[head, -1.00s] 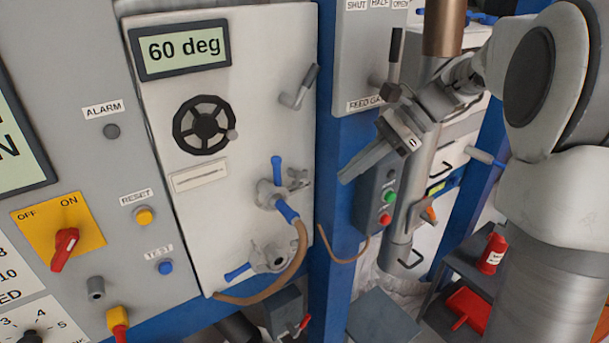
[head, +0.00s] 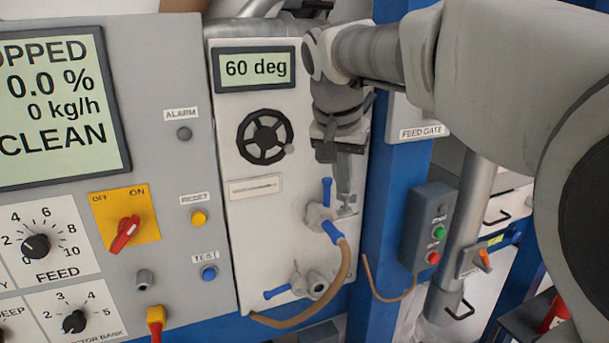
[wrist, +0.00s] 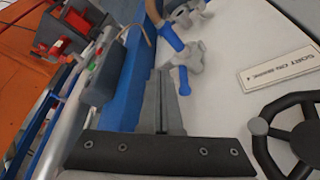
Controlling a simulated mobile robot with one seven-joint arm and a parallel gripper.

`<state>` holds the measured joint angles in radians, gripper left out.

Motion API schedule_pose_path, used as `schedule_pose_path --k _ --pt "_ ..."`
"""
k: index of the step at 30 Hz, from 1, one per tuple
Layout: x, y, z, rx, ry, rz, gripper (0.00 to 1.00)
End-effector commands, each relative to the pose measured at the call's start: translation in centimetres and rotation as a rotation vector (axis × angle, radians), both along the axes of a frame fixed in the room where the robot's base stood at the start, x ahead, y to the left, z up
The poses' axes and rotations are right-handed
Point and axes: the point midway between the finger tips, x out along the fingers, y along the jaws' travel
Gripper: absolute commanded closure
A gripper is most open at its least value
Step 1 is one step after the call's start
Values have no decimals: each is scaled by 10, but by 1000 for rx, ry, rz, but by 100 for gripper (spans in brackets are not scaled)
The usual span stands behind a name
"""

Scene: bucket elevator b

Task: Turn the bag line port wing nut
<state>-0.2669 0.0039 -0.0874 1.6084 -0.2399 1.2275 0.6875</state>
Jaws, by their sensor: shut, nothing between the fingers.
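The white panel carries two grey ports. The upper port (head: 316,214) has a blue lever and a blue-sleeved brown hose, and a small grey wing-shaped part (head: 347,206) at its right. The lower port (head: 310,284) has a blue lever and a grey knob-like part. No readable label tells which is the bag line port. My gripper (head: 345,192) points down in front of the panel, shut and empty, its tips close to the wing-shaped part; contact cannot be told. In the wrist view, my shut fingers (wrist: 162,78) lie beside the upper port (wrist: 187,56), with its blue lever just right.
A black handwheel (head: 264,137) and a 60 deg display (head: 254,69) are left of my gripper. A blue post (head: 388,190) and a button box (head: 428,228) stand to the right. The brown hose (head: 340,268) loops between the ports.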

Motion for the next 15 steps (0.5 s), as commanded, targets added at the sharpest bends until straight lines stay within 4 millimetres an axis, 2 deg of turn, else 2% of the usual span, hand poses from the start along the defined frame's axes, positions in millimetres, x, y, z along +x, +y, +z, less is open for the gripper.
schedule_pose_path --k 1,9,15 --pt "3 -2 -12 -1 5 -1 100" --pt "22 -12 -66 1 5 -2 100" --pt "48 -24 -62 1 2 -4 100"
